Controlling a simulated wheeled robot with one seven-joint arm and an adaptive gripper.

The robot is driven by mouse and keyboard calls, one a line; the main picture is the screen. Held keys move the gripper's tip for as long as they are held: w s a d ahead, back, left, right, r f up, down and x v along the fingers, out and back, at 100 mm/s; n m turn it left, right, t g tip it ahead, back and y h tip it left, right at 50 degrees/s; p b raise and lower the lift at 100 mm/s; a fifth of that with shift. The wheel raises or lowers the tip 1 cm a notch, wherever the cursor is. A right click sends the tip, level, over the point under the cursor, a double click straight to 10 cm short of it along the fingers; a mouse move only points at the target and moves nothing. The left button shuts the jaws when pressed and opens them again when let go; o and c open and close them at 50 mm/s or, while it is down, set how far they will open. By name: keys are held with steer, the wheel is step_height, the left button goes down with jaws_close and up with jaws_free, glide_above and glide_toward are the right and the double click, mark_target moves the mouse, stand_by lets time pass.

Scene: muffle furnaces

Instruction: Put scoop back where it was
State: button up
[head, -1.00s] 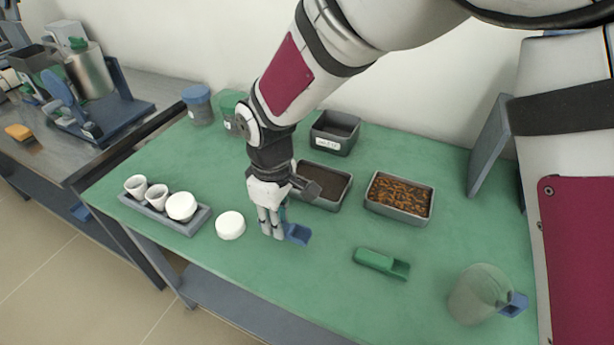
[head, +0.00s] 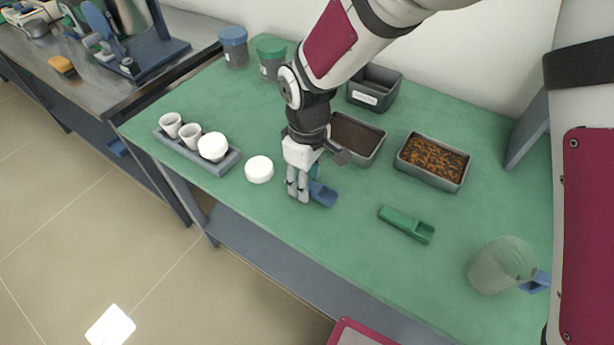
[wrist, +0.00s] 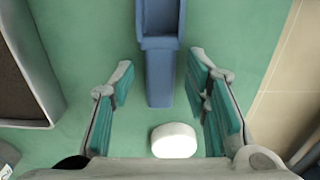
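A blue scoop (head: 323,195) lies on the green table top beside my gripper (head: 298,194). In the wrist view the blue scoop (wrist: 160,75) has its handle between the two spread fingers of my gripper (wrist: 162,80), with gaps on both sides. The gripper is open and low over the table. A green scoop (head: 406,224) lies farther right on the table.
A white round lid (head: 259,169) lies left of my gripper. A grey tray (head: 228,164) holds white cups and a round white piece. Behind stand a dark-filled tray (head: 358,137), a tray of brown pieces (head: 432,162), a grey bin (head: 374,88) and two lidded jars (head: 234,47).

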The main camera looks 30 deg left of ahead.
mark_target(310, 183)
step_height(310, 183, up, 12)
steer(key=p, duration=0.1)
steer(key=shift+r, duration=0.2)
stand_by(0.3)
steer(key=d+r+m+t, duration=0.1)
steer(key=d+r+m, duration=0.4)
steer(key=d, duration=0.6)
steer(key=d+r+m, duration=0.2)
steer(key=d+r, duration=0.4)
steer(key=d, duration=0.6)
steer(key=s+d+m+t, duration=0.1)
steer(key=s+d+m, duration=0.9)
steer(key=s+d, duration=0.4)
steer(key=shift+s+d+r+t, duration=0.2)
steer(key=shift+s+d+t, duration=0.15)
steer(key=shift+d, duration=0.8)
